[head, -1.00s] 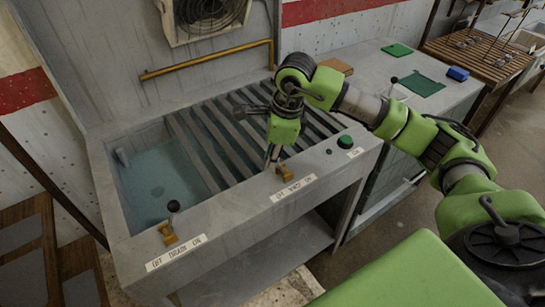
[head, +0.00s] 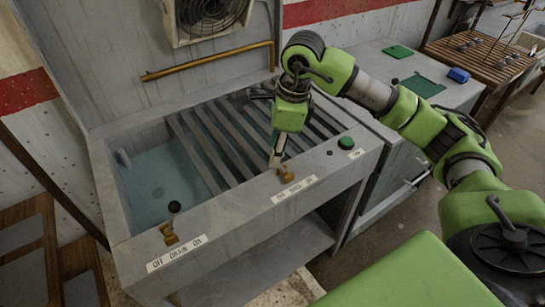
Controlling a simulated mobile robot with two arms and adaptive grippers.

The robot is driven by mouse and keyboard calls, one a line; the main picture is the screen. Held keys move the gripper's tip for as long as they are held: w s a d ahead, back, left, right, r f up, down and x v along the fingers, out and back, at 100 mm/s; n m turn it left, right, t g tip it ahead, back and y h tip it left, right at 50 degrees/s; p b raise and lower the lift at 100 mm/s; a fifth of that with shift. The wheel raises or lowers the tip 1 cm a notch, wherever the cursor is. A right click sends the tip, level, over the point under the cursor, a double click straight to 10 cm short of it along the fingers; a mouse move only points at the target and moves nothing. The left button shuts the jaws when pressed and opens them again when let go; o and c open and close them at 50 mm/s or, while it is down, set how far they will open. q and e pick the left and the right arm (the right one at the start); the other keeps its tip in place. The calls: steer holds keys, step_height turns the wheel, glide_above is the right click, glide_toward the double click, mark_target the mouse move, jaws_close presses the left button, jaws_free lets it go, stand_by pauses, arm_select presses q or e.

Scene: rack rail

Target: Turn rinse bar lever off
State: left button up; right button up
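The lever on the front ledge behind the right-hand label has a brass base (head: 287,174); its handle is hidden by my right gripper. The label (head: 294,188) in front of it is too small to read surely. My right gripper (head: 276,160) points down with its fingertips just left of and behind the brass base, close to or touching the lever. Its fingers look close together, but whether it holds the handle I cannot tell. My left gripper is not in view.
A second brass lever (head: 170,236) with a black knob stands at the left, labelled OFF DRAIN ON. A green button (head: 346,143) sits right of my gripper. The basin (head: 160,185) has slats (head: 225,135) over its right part. A brass pipe (head: 205,62) runs along the wall.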

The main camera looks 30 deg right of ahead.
steer(key=a+v, duration=0.1)
steer(key=v, duration=0.6)
steer(key=shift+d+r, duration=0.2)
steer(key=shift+d, duration=0.3)
steer(key=shift+s, duration=0.1)
